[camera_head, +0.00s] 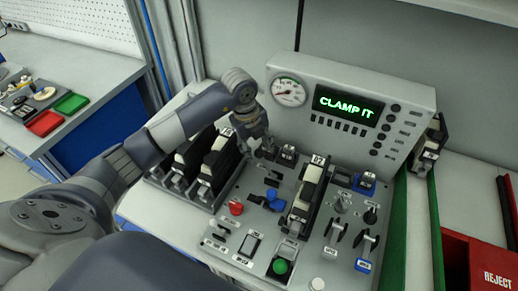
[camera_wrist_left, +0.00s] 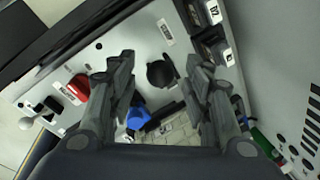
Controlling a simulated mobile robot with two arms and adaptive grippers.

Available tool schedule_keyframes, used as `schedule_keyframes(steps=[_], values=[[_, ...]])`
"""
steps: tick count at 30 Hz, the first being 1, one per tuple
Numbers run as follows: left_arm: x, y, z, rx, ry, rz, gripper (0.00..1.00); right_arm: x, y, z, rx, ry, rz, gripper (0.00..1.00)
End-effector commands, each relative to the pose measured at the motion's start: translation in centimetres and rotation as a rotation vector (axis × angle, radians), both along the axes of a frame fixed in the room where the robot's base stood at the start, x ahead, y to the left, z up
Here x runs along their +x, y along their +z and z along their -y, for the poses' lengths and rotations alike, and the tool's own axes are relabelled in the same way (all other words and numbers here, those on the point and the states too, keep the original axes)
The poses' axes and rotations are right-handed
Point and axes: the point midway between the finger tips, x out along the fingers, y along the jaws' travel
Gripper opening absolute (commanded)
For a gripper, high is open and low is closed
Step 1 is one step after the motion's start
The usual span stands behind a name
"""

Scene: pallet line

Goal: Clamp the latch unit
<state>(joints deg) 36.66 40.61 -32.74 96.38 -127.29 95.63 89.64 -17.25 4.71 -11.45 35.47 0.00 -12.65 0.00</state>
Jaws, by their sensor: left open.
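A latch unit (camera_head: 308,190), black with a cream top, sits upright in the middle of the grey panel (camera_head: 215,236). The display (camera_head: 348,106) reads "CLAMP IT". My left gripper (camera_head: 264,148) is above the panel's back part, left of and behind the unit. In the left wrist view it is open and empty (camera_wrist_left: 160,68), with a black round part (camera_wrist_left: 160,74) showing between its fingers. A blue part (camera_wrist_left: 137,117) and a cream surface (camera_wrist_left: 176,130), probably the unit, show lower between the fingers. My right gripper is not in view.
Similar black-and-cream units (camera_head: 215,165) stand left of the panel. A red knob (camera_head: 236,207), a green button (camera_head: 280,267) and several levers crowd the panel. The gauge box (camera_head: 345,75) rises behind. A red reject bin (camera_head: 484,264) stands at right.

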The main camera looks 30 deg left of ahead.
Motion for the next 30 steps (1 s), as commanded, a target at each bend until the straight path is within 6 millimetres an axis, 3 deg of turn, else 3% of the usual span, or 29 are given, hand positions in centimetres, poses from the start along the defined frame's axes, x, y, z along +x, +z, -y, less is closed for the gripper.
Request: schedule_keyframes(steps=[6,16,22,30], values=[[0.4,-2.2,0.3,-0.001,0.0,0.0,0.46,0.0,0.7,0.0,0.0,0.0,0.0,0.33],[0.5,-2.6,0.3,0.0,-0.001,0.001,0.46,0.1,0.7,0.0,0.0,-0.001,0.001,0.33],[0.4,-2.5,0.3,0.0,-0.001,0.001,0.0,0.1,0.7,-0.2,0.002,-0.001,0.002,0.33],[0.5,-2.5,0.0,-0.001,0.0,0.001,0.0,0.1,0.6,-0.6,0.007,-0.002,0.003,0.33]])
